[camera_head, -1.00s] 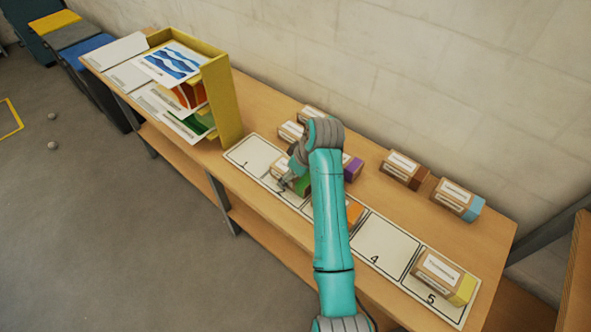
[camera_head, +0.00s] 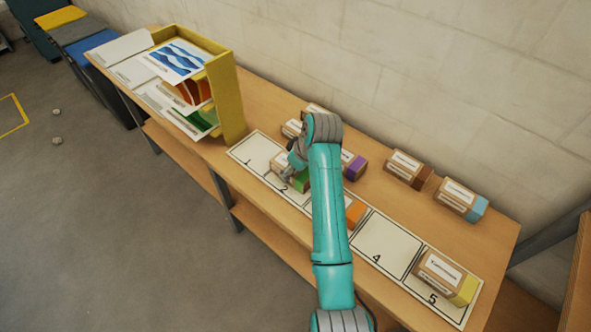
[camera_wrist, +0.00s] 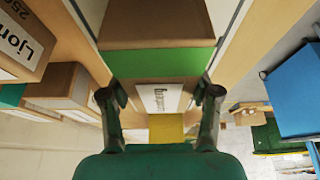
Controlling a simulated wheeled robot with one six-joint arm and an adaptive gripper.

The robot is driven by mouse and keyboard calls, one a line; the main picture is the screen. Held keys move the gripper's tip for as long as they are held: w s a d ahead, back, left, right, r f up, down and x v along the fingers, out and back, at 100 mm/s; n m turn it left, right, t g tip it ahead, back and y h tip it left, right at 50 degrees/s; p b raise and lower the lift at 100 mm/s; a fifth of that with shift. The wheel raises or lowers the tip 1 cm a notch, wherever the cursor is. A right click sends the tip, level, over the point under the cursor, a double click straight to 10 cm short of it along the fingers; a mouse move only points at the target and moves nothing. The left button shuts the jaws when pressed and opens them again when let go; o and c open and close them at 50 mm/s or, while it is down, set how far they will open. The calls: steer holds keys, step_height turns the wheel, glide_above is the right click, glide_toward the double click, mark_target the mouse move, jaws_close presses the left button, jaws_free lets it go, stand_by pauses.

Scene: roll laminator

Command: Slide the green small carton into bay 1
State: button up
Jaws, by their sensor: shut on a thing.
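The green small carton (camera_head: 302,182) is a brown box with a white label and a green end. It lies over bay 2 on the numbered strip, partly hidden by my arm. In the wrist view its green band (camera_wrist: 160,64) spans the space beyond my fingertips. My gripper (camera_head: 289,174) is low at this carton and shut on it; the fingers also show in the wrist view (camera_wrist: 162,95). Bay 1 (camera_head: 256,151), at the left end of the strip, is empty.
A yellow sorter (camera_head: 231,95) with papers stands just left of bay 1. An orange-ended carton (camera_head: 355,213) is by bay 3, and a yellow-ended one (camera_head: 445,277) is on bay 5. Bay 4 (camera_head: 386,245) is empty. Several other cartons line the wall side.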

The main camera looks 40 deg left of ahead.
mark_target(257, 152)
steer(key=shift+w+a+f, duration=0.1)
steer(key=shift+w+a, duration=0.1)
steer(key=shift+a, duration=3.15)
steer(key=shift+w+a, duration=0.2)
steer(key=shift+a, duration=3.15)
steer(key=o, duration=1.5)
steer(key=shift+r, duration=0.2)
steer(key=shift+r, duration=2.9)
